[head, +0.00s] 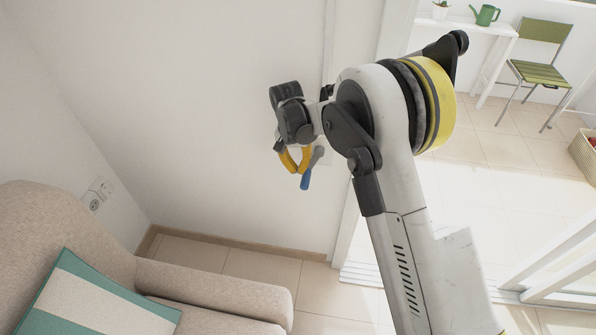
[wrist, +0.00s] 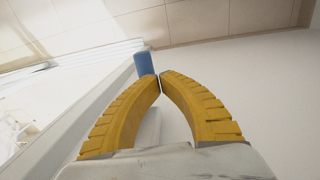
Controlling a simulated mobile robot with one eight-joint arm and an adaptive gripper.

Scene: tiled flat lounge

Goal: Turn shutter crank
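The shutter crank has a blue handle (head: 306,181) and a pale grey arm (head: 318,152), close to the white wall in the head view. My gripper (head: 303,171) has curved yellow fingers and is right beside the handle. In the wrist view, the tips of my gripper (wrist: 160,78) meet with no clear gap. The blue handle (wrist: 145,64) shows just beyond the tips, its lower end hidden behind the left finger. A pale part, perhaps the crank arm, shows between the fingers. I see nothing clearly pinched, and cannot tell whether the fingers touch the crank.
A beige armchair (head: 215,288) with a striped cushion (head: 88,300) stands at lower left. A wall socket (head: 99,193) is behind it. The doorway at right opens onto a bright tiled area with a green chair (head: 540,60) and a white table (head: 470,24). Tiled floor lies below the crank.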

